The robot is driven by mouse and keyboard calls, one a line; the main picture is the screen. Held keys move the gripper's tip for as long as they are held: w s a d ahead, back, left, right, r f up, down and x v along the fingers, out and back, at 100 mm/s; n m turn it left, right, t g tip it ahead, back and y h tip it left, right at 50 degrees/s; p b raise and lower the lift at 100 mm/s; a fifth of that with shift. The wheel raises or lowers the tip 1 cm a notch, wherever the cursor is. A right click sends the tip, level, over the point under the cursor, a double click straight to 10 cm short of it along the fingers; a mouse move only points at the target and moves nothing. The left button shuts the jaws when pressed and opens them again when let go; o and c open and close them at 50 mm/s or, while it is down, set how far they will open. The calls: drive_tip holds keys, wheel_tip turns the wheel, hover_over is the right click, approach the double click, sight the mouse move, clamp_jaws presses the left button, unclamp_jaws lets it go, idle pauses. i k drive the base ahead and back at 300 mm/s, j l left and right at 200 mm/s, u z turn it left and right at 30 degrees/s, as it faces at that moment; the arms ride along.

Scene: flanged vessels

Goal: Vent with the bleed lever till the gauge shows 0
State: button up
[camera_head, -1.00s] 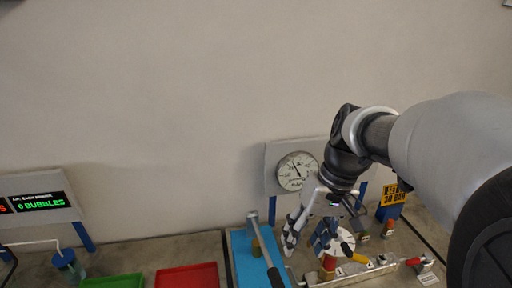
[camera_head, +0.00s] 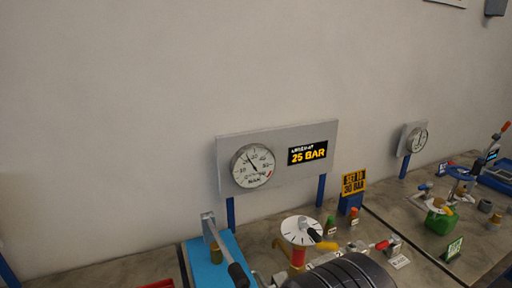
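The round white gauge (camera_head: 252,166) hangs on a grey wall panel (camera_head: 225,190). Its dark needle points up and left, well off the low end; the small numbers are hard to read. A display (camera_head: 307,153) beside it reads 25 BAR. Below are a white dial disc (camera_head: 299,231), a yellow handle (camera_head: 324,243) and a red-tipped lever (camera_head: 383,244) on pipework. I cannot tell for sure which of these is the bleed lever. A black link of my arm covers part of the pipework at the bottom edge. My gripper is out of view.
A long black-handled lever (camera_head: 238,273) stands on a blue plate (camera_head: 199,262) at left. A yellow sign (camera_head: 354,183) reads SET TO 30 BAR. Another bench at right holds a green vessel (camera_head: 441,222), valves and a second gauge (camera_head: 417,139).

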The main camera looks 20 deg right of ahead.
sight(395, 238)
drive_tip(key=z, duration=1.75)
drive_tip(key=i+l+u, duration=0.25)
drive_tip(key=i+l, duration=0.6)
